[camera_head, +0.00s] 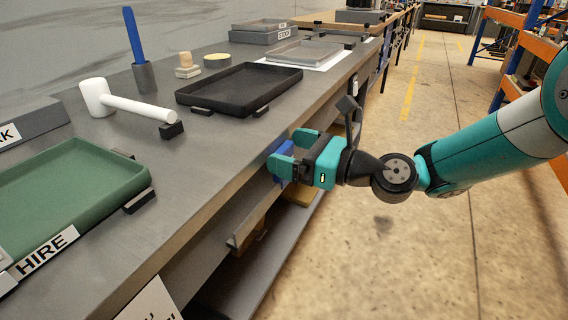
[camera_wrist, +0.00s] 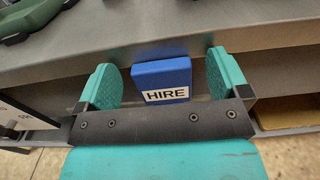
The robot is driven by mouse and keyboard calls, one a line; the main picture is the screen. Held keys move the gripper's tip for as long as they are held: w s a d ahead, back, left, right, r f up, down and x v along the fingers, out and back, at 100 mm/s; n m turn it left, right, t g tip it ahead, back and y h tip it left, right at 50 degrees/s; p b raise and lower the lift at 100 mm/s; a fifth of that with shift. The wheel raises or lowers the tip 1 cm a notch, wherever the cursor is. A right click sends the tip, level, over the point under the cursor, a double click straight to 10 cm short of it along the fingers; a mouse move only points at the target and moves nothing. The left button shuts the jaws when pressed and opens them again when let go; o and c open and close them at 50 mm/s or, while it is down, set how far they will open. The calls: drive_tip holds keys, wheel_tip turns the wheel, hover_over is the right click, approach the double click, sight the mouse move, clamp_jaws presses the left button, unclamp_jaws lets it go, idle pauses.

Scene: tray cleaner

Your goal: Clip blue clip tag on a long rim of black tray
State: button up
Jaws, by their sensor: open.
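The black tray (camera_head: 240,88) lies on the grey bench, empty, raised on small dark blocks. The blue clip tag (camera_head: 282,158) is at the bench's front edge, partly hidden by my gripper in the head view. In the wrist view the blue clip tag (camera_wrist: 162,72) carries a white label reading HIRE. My gripper (camera_head: 291,150) is open in front of the bench edge. In the wrist view its teal fingers (camera_wrist: 163,78) stand on both sides of the tag, with a gap on each side. How the tag is held at the edge cannot be told.
A green tray (camera_head: 70,185) with a HIRE tag (camera_head: 45,250) lies at the near left. A white mallet (camera_head: 125,103), a holder with a blue stick (camera_head: 143,75) and a grey tray (camera_head: 304,52) stand on the bench. The floor (camera_head: 420,130) at right is open.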

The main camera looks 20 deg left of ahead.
drive_tip(key=c, duration=1)
drive_tip(key=shift+r, duration=0.1)
